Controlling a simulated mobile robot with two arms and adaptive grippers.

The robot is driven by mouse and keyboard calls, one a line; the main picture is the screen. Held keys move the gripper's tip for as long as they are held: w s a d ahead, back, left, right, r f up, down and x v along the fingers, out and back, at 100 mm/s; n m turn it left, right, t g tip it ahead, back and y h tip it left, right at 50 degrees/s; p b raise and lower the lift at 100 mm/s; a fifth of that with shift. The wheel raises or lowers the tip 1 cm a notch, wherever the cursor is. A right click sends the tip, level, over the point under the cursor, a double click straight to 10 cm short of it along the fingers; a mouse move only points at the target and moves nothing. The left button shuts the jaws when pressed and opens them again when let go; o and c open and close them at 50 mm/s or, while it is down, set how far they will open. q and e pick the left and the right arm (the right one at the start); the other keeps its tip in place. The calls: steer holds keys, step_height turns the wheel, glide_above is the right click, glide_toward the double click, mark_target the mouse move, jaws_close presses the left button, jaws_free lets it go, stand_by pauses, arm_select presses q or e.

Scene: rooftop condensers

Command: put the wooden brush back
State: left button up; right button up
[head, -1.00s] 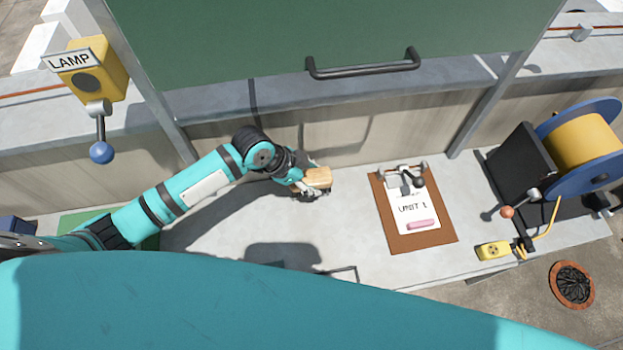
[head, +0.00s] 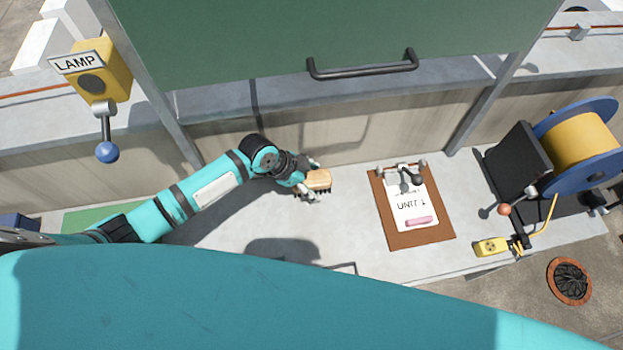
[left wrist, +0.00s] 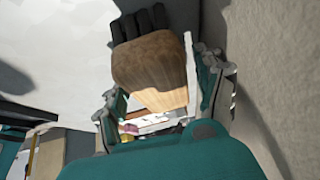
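The wooden brush (head: 319,180) has a tan wooden block and dark bristles. In the head view it is at the grey bench, left of the clipboard, bristles down. My left gripper (head: 312,182) reaches it from the left, with its fingers spread on either side of the block. In the left wrist view the brush (left wrist: 150,75) fills the space in front of my left gripper (left wrist: 165,95). A gap shows between the block and the right-hand finger, and the fingers look open. Whether the other finger touches is hard to tell. My right gripper is out of view.
A brown clipboard (head: 432,236) with a "UNIT 1" sheet and a pink piece lies to the right. A cable reel (head: 575,145) and yellow socket (head: 490,246) are further right. A yellow lamp switch (head: 100,75) is at upper left. A green panel with a handle (head: 362,70) hangs behind.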

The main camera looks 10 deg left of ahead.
arm_select(q)
steer(key=shift+r, duration=0.1)
steer(key=shift+a+r, duration=0.1)
steer(key=shift+r, duration=0.1)
steer(key=b+v, duration=0.1)
steer(key=v, duration=1)
steer(key=shift+r, duration=0.3)
steer(key=shift+s+f, duration=0.1)
steer(key=shift+s, duration=0.1)
